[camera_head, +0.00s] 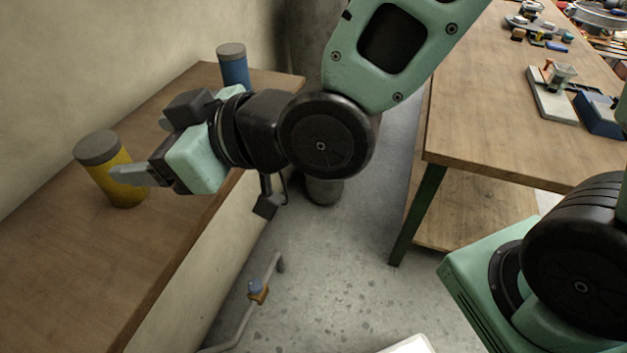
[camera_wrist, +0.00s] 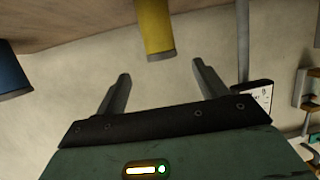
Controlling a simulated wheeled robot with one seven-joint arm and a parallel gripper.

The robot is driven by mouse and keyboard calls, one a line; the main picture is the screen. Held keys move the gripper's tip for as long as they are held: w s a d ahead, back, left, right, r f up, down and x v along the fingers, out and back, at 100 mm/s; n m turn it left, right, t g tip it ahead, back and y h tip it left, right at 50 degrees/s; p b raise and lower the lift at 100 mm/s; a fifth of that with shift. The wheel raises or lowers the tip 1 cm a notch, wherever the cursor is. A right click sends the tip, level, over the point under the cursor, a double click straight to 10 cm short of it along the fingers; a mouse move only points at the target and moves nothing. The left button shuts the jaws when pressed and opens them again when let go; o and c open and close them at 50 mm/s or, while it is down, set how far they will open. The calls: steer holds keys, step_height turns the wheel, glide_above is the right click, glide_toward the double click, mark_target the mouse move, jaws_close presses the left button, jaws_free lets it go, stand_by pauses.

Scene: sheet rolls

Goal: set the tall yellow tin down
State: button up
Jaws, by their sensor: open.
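The tall yellow tin (camera_head: 122,192) with a grey lid stands on the wooden bench at the left in the head view. It looks upright on its base. My gripper (camera_head: 124,174) is to its right, with a finger crossing in front of the tin's side. In the wrist view the picture is turned over, and the yellow tin (camera_wrist: 154,25) hangs from the top with its lid downward. It lies past the open fingertips (camera_wrist: 160,74), roughly centred between them. A clear gap shows, and nothing is held.
A blue tin (camera_head: 234,72) with a grey lid stands farther back on the same bench (camera_head: 60,255); it also shows in the wrist view (camera_wrist: 12,75). A wall runs behind the bench. A second table (camera_head: 480,120) with small items stands at the right, across the floor.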

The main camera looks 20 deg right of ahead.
steer(key=s+d+f+m+g+h, duration=0.1)
steer(key=s+d+f+g+h, duration=0.1)
steer(key=d, duration=0.4)
steer(key=s+d+f+m+g+h, duration=0.1)
steer(key=s+d+f+g+h, duration=0.2)
steer(key=s+d+h, duration=0.2)
steer(key=s+d+f+m+g+h, duration=0.1)
steer(key=s+d+f+g+h, duration=0.1)
steer(key=d, duration=0.6)
steer(key=shift+s+d+f+g+h, duration=0.15)
steer(key=shift+s+f+g+h, duration=0.15)
steer(key=shift+s+g+h, duration=0.6)
steer(key=shift+w+t, duration=0.15)
steer(key=shift+t, duration=0.15)
